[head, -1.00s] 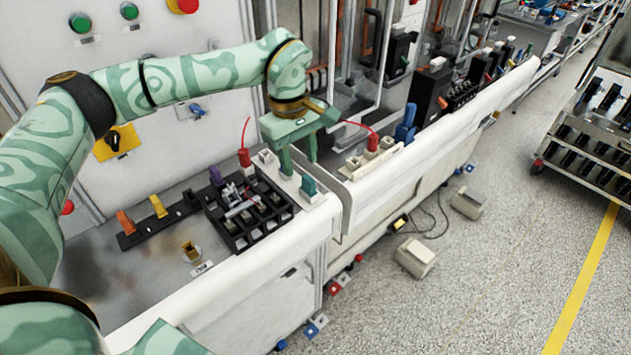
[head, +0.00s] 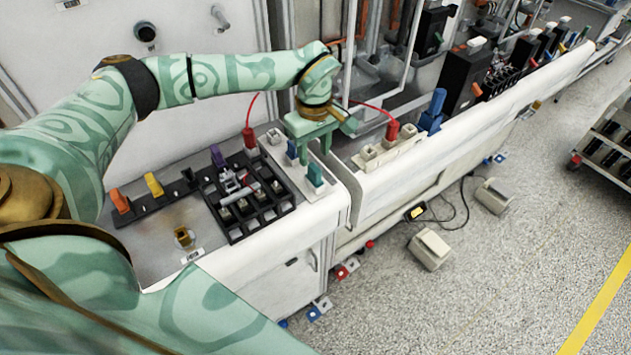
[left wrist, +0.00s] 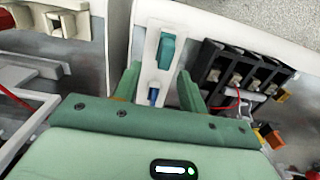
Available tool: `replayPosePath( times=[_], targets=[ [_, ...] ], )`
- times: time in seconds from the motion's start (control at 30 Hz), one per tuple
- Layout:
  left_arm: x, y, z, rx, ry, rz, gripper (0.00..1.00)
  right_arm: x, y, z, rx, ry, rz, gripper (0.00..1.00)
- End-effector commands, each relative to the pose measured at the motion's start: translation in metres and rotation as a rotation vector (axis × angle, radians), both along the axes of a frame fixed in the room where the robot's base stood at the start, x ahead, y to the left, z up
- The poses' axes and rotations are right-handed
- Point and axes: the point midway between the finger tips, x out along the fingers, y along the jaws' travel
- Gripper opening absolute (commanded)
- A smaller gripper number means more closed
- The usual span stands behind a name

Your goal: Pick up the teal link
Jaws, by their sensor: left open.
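The teal link (head: 315,174) stands upright at the near end of a white strip (head: 324,190) on the bench. It also shows in the left wrist view (left wrist: 166,50), in a white slot beyond my fingertips. My left gripper (head: 315,153) is open, with its fingers pointing down just behind the teal link in the head view. In the left wrist view its fingers (left wrist: 158,82) stand either side of the strip, with a blue link (left wrist: 153,96) between them and nearer than the teal one. Nothing is held. My right gripper is not in view.
A black terminal block (head: 245,208) lies left of the strip. A red plug (head: 249,140) with a red wire stands behind it. Orange (head: 119,201) and yellow (head: 153,184) links sit on a black rail. A second red plug (head: 392,131) stands to the right.

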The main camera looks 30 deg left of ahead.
Motion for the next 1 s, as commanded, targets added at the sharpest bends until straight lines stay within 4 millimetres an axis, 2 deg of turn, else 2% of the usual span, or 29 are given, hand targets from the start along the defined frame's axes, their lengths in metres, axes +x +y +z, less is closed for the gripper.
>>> replayPosePath(
  times=[0.33,0.43,0.63,0.67,0.7,0.8,1.0],
  targets=[
    [-0.009,-0.008,-0.047,-0.001,0.001,0.001,0.42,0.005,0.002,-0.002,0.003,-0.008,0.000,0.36],
    [-0.009,-0.008,-0.053,-0.001,0.000,0.001,0.42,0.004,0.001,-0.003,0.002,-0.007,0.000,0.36],
    [-0.008,-0.007,-0.053,0.000,-0.001,0.000,0.42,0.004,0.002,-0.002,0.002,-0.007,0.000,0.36],
    [-0.009,-0.007,-0.053,0.000,-0.001,0.000,0.36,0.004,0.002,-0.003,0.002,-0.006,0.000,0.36],
    [-0.009,-0.007,-0.053,0.000,-0.001,0.000,0.25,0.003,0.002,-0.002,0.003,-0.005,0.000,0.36],
    [-0.009,-0.007,-0.053,0.000,-0.001,0.000,0.00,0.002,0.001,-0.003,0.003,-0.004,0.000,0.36],
    [-0.008,-0.007,-0.053,0.000,-0.001,0.000,0.00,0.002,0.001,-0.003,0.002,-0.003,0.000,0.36]
  ],
)
